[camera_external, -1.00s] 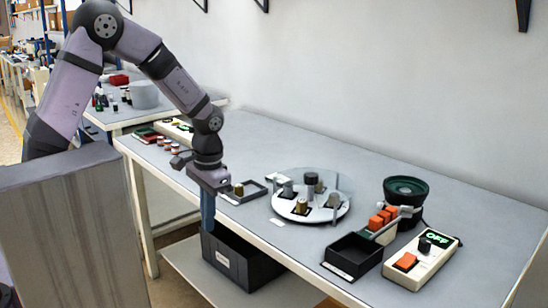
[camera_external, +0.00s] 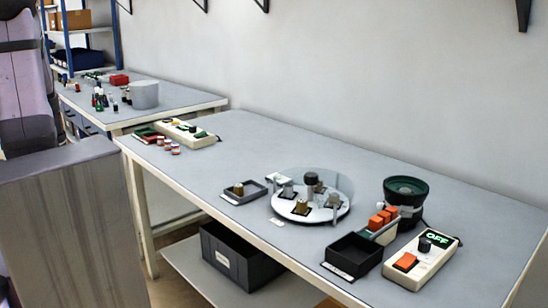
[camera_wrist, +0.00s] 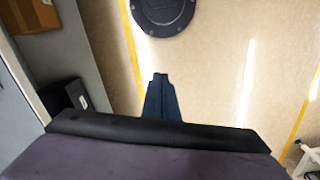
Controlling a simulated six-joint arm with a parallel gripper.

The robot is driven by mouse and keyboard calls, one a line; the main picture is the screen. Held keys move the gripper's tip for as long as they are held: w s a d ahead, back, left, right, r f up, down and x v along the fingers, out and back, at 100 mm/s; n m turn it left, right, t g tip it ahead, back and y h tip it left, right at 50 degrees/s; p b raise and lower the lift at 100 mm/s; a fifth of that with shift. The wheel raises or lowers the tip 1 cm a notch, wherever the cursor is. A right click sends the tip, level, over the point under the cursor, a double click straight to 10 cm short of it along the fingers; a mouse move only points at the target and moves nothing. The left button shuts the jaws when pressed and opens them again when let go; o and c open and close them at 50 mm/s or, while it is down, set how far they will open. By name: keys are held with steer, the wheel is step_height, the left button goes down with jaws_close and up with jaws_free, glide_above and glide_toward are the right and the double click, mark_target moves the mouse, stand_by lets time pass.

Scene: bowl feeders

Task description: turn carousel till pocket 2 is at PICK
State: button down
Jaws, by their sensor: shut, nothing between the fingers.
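The carousel (camera_external: 322,216) is a round white disc on the table, with several dark pockets, grey posts and a black knob (camera_external: 311,179) at its middle. A clear curved guard stands at its back. A brass part (camera_external: 301,206) sits in the front pocket. A white label (camera_external: 276,222) lies by its front left edge; the pocket numbers and the PICK mark are too small to read. My gripper is out of the external view. In the wrist view my gripper (camera_wrist: 160,78) has its blue fingers together and empty, over bare floor, far from the carousel.
A small black tray (camera_external: 258,193) with a brass part is left of the carousel. A dark bin (camera_external: 238,262) sits below the table.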

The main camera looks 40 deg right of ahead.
steer(key=w+a+r+n, duration=0.1)
steer(key=a+n, duration=0.2)
steer(key=a, duration=0.3)
steer(key=shift+w, duration=0.3)
steer(key=shift+r, duration=0.1)
